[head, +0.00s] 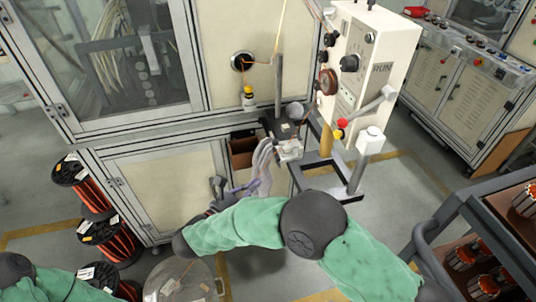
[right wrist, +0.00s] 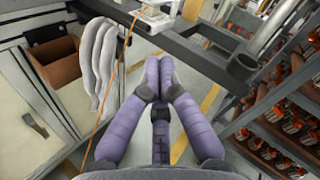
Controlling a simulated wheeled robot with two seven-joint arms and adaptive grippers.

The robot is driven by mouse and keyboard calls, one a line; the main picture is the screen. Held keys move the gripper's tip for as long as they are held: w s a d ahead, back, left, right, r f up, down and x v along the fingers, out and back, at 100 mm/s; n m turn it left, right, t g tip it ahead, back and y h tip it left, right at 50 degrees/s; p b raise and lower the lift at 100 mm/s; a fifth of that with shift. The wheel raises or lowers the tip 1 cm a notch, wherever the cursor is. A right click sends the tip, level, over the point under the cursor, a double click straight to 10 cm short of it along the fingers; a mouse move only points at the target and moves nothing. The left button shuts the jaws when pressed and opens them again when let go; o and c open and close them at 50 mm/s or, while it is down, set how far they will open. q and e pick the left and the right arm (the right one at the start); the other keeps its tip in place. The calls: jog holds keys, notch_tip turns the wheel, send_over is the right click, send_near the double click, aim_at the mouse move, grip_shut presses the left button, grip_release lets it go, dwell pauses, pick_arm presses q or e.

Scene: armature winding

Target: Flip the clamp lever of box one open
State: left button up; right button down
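A cream control box (head: 368,58) with dials stands upper right of centre in the head view. A grey lever (head: 372,106) with a red and a yellow knob sits at its lower front. No label for box one is readable, and I cannot tell which part is its clamp lever. A small pale fixture (head: 288,150) sits on the dark frame below the box; a pale fixture also shows at the top of the right wrist view (right wrist: 155,14). My right gripper (head: 256,183) is below left of it, apart from the box. Its purple fingers (right wrist: 159,62) are together and empty. My left gripper is out of view.
Pale gloves (head: 264,162) hang beside my right gripper. An orange wire (right wrist: 118,70) runs down past its fingers. A dark frame bar (right wrist: 200,52) crosses ahead. Wire spools (head: 108,235) stand at left; a rack of armatures (head: 475,255) stands at right.

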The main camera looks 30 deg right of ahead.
jog(key=b, duration=0.2)
send_near(284, 145)
jog(key=s+d+f, duration=0.1)
jog(key=d+f, duration=0.1)
jog(key=d, duration=0.1)
jog(key=shift+w+d+r, duration=0.2)
jog(key=shift+w+d, duration=0.1)
jog(key=shift+w, duration=0.1)
jog(key=shift+w+d+r, duration=0.2)
jog(key=shift+w+d, duration=0.1)
jog(key=shift+w, duration=0.15)
jog(key=shift+w+d+r, duration=0.4)
jog(key=shift+w, duration=0.2)
jog(key=shift+r, duration=0.15)
